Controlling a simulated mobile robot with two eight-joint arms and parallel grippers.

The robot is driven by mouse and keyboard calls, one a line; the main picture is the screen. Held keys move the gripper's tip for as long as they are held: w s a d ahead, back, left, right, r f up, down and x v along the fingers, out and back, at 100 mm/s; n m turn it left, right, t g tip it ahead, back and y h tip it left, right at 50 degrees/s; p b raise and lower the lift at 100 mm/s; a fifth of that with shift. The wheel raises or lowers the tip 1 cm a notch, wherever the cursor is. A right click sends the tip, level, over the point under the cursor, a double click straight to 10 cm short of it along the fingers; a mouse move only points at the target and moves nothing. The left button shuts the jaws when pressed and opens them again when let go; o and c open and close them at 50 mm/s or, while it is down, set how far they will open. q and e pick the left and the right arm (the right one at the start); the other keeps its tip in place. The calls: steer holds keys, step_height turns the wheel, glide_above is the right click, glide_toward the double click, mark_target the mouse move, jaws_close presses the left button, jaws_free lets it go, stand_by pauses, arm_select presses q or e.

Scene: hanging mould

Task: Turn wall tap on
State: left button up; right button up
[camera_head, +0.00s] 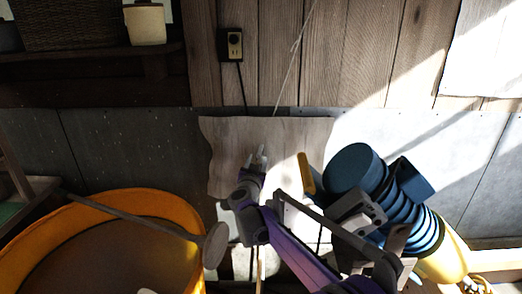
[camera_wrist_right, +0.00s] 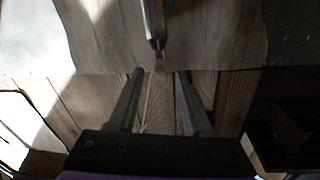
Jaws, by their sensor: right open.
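My right gripper (camera_head: 259,158) is in front of the wooden board on the wall, with its two fingers apart and nothing seen between them. In the right wrist view, the open fingers (camera_wrist_right: 159,76) point toward a slim metallic piece (camera_wrist_right: 153,25). It seems to be part of the wall tap and ends close to the gap between the fingertips. I cannot tell whether it touches them or how its handle is set. In the head view I cannot make out the tap, which may be hidden behind my right gripper. My left gripper is not in view.
A wooden board (camera_head: 305,135) hangs on the wall below a black socket (camera_head: 232,45) with a cord. An orange tub (camera_head: 175,205) stands lower left, with a round-ended rod (camera_head: 140,218) across it. A blue ribbed object (camera_head: 355,168) stands close on the right.

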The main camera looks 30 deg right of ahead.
mark_target(261, 145)
steer(key=p+x, duration=0.1)
steer(key=x, duration=0.9)
jaws_close()
